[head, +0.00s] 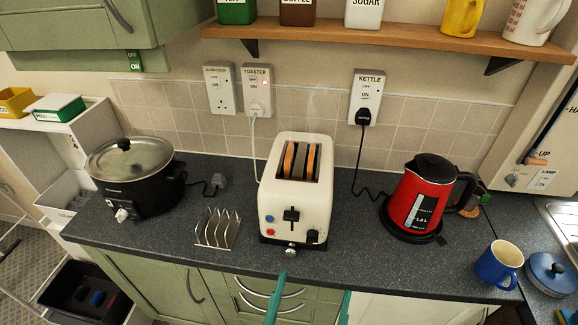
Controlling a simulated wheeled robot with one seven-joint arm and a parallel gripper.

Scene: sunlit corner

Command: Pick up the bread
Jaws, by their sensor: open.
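The bread shows as brown slices (289,160) standing upright in the slots of a cream toaster (296,200). Their upper edges are in sight and their lower parts are hidden inside the toaster. The toaster stands on the dark worktop, with a black lever and several knobs on its front. My gripper (314,283) shows as two teal fingers at the bottom edge of the head view. The fingers are apart with nothing seen between them. They appear in front of the worktop's front edge, below the toaster in the picture and apart from the bread.
A toast rack (216,229) and a black slow cooker (135,178) stand left of the toaster. A red kettle (418,197) and a blue mug (499,264) stand to its right. A wooden shelf (400,40) with canisters overhangs the back. Cords run up to wall sockets.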

